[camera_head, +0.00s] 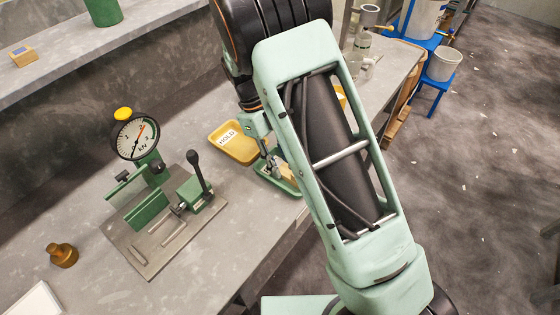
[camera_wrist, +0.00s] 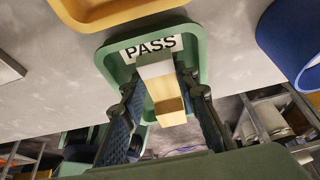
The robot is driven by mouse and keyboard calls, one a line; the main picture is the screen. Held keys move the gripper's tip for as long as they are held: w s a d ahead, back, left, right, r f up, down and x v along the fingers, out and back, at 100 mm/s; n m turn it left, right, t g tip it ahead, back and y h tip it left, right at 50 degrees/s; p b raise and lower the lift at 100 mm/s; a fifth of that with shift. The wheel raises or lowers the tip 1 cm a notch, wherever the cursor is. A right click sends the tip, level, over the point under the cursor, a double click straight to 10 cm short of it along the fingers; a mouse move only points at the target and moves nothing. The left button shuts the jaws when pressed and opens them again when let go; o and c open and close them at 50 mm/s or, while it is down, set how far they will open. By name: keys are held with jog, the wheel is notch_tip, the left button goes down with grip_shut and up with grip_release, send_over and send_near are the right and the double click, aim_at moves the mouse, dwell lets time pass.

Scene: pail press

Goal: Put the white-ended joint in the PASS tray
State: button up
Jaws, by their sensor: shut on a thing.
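The joint (camera_wrist: 160,85) is a short wooden block with a pale, whitish upper part and tan wood below, seen in the wrist view. My gripper (camera_wrist: 163,105) is shut on it, one dark finger on each side. The joint shows over the green PASS tray (camera_wrist: 196,38) and partly overlaps its label; I cannot tell whether it touches the tray floor. In the head view my gripper (camera_head: 268,155) is low at the green tray (camera_head: 291,191), and my arm hides part of that tray.
The yellow HOLD tray (camera_head: 246,156) lies beside the PASS tray. A press fixture (camera_head: 150,240) with a dial gauge (camera_head: 133,137) and black lever stands left. A brass weight (camera_head: 62,255) is at front left. A blue round object (camera_wrist: 290,40) stands right of the tray.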

jog(key=o, duration=0.9)
jog(key=v, duration=1.2)
jog(key=shift+r, duration=0.1)
